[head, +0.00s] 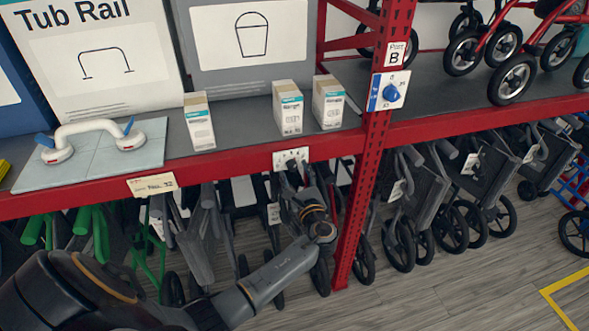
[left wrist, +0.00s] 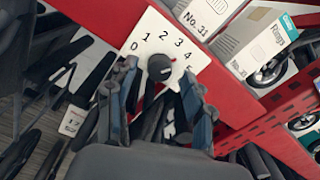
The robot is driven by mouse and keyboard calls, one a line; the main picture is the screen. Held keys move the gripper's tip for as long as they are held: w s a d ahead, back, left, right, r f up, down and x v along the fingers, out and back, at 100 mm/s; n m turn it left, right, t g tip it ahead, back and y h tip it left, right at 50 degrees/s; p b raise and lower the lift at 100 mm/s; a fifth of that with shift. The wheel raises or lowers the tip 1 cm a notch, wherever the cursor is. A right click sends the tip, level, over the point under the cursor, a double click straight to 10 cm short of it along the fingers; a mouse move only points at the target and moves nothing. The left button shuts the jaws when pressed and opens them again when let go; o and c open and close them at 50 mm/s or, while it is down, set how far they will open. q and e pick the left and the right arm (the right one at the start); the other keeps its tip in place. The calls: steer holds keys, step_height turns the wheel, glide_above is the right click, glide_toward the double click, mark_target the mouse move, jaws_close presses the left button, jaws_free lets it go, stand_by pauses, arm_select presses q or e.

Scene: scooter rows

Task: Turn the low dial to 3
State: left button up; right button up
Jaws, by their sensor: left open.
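The plate is fixed to the red shelf beam; in the head view the plate (head: 291,157) shows left of the upright, the knob partly hidden by my gripper. Which number the knob points at, I cannot tell. My left gripper (left wrist: 158,80) is open, its fingers on either side of the knob in the picture; contact is not clear. In the head view the left gripper (head: 293,182) is just below the plate. My right gripper is in neither view.
A blue dial (head: 391,93) sits higher on the red upright (head: 362,205). Small boxes (head: 289,107) and a white tub rail (head: 93,135) stand on the shelf above. Folded walkers and wheeled frames (head: 430,195) crowd the space below. Floor is clear at lower right.

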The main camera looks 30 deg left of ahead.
arm_select(q)
steer(key=shift+w+a, duration=0.35)
steer(key=shift+a, duration=0.05)
jaws_close()
steer(key=n+b, duration=0.2)
steer(key=shift+f+n+b, duration=0.2)
steer(key=shift+n+b, duration=0.2)
steer(key=shift+r+n+b, duration=0.15)
steer(key=shift+n+b, duration=1.15)
steer(key=shift+n, duration=0.2)
